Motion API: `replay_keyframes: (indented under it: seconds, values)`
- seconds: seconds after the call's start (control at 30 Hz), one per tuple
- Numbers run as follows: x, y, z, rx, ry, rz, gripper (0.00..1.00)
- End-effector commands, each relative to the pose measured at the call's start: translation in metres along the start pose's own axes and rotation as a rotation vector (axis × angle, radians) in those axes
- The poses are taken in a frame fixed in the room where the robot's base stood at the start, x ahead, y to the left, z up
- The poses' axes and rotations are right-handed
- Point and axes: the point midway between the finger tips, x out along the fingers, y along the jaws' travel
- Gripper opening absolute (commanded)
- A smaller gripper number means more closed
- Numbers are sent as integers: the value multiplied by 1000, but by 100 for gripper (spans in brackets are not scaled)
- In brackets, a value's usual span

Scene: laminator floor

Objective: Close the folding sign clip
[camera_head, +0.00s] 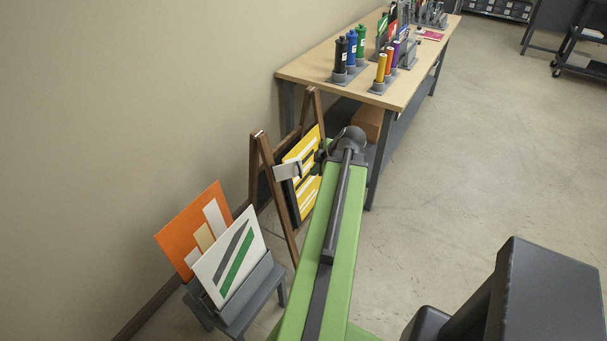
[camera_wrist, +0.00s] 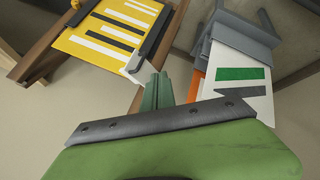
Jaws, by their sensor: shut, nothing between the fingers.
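The folding sign is a brown wooden A-frame (camera_head: 263,150) beside the wall, holding a yellow sheet (camera_head: 308,180) with white and black stripes. The yellow sheet also shows at the upper left of the wrist view (camera_wrist: 88,42). The clip is a dark bar along the sheet's edge (camera_wrist: 156,35) with a light grey lever (camera_wrist: 134,66), which sticks out from the sign in the head view (camera_head: 287,171). My gripper (camera_wrist: 158,78) is shut and empty, its green fingertips close beside the lever. I cannot tell whether they touch. My arm hides part of the sign in the head view.
A low grey stand (camera_head: 255,292) holds an orange board (camera_head: 190,222) and a white board (camera_head: 226,262) left of the sign. A wooden-topped table (camera_head: 310,68) with bottles stands behind. The floor at right is mostly clear.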

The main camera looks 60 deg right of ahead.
Motion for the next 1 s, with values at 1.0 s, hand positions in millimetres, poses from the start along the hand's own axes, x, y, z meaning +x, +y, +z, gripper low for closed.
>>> replay_keyframes:
  seconds: [1.0]
  values:
    - [122,34,2,3,-1,-2,0]
